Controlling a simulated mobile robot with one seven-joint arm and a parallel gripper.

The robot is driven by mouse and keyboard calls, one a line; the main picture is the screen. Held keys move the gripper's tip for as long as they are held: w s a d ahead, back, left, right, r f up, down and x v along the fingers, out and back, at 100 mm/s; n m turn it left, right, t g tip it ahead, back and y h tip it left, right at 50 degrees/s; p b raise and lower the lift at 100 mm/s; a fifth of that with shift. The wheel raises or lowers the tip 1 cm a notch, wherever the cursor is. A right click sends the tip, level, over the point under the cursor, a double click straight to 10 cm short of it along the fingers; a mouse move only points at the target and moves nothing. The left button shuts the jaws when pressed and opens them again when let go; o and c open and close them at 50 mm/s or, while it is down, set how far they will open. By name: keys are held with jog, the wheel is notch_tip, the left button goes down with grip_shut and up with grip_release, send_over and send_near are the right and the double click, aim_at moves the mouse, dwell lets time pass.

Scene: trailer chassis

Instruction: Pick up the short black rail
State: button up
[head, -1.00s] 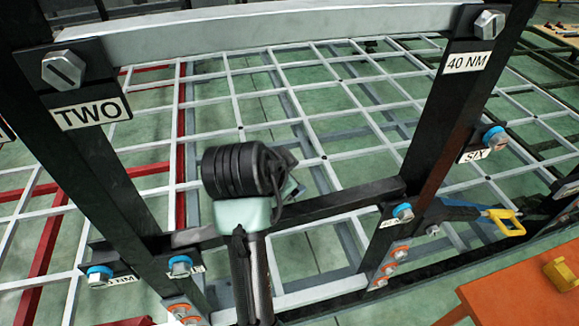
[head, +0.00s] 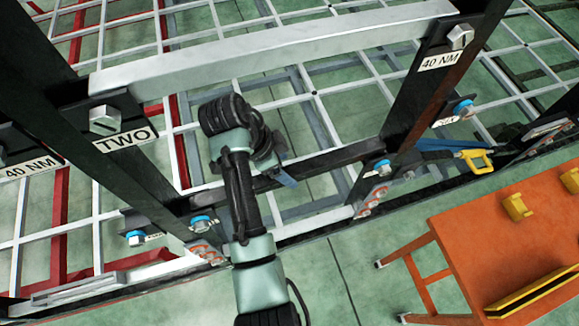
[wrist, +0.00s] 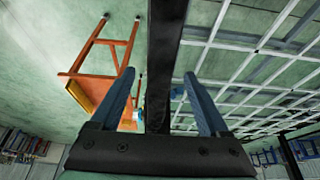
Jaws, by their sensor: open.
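The short black rail (head: 328,157) spans between the two black uprights in the head view, below the long pale grey rail (head: 270,48). My gripper (head: 284,176) is at the rail's middle, its blue fingers partly hidden behind my wrist. In the wrist view a black bar (wrist: 168,45), which looks like this rail, runs lengthwise between the two open fingers (wrist: 158,80). One finger is on each side of it, with gaps visible. Nothing is gripped. Whether the fingers fully straddle the rail in depth is unclear.
Left upright (head: 140,185) and right upright (head: 415,120) carry blue-capped bolts and labels. A white grid (head: 300,95) lies behind. An orange table (head: 480,240) with yellow blocks stands at the right. A blue and yellow tool (head: 475,160) lies near the right upright. Green floor is clear in front.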

aim_at(289, 171)
jog(key=shift+p+x, duration=0.3)
jog(key=shift+x, duration=1.2)
grip_shut()
jog(key=shift+w+r, duration=0.1)
jog(key=shift+r, duration=0.05)
